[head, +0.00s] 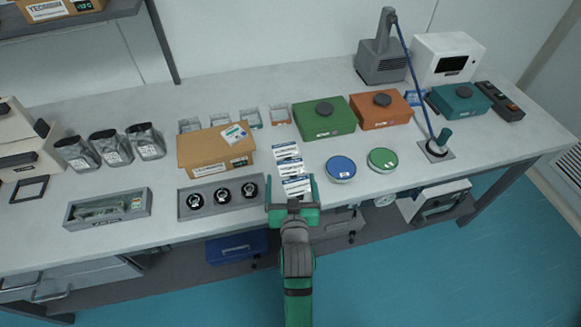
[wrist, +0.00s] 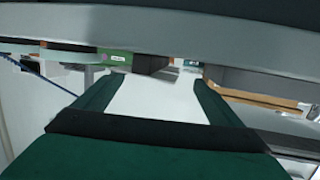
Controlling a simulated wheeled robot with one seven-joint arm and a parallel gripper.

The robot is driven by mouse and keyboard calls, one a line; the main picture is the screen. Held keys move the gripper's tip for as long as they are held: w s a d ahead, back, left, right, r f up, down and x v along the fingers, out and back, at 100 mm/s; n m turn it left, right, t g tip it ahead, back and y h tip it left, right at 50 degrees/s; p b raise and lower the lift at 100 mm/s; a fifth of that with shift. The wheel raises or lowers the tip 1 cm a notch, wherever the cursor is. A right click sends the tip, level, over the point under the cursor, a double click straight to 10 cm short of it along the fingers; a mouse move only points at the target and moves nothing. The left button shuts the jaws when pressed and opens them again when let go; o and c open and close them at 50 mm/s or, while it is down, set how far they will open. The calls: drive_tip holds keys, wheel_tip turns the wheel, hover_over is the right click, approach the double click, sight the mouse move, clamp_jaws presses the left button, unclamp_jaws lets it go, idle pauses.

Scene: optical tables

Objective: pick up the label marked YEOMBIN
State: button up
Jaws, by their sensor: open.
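A column of small white labels with blue bands lies on the bench in the head view: a far label (head: 287,151), a middle label (head: 289,168) and a near label (head: 296,187). Their print is too small to read, so I cannot tell which one is marked YEOMBIN. My gripper (head: 291,186) is at the near end of the column, its fingers open on either side of the near label.
A cardboard box (head: 215,150) and a grey tray with three round black parts (head: 221,197) stand left of the labels. A blue-lidded dish (head: 340,168) and a green-lidded dish (head: 382,160) are to the right. A green box (head: 325,118) stands behind.

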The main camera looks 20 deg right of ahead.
sight(291, 168)
drive_tip(key=shift+x, duration=2.75)
drive_tip(key=shift+s+d+f, duration=0.15)
drive_tip(key=shift+d, duration=0.05)
drive_tip(key=c, duration=1.1)
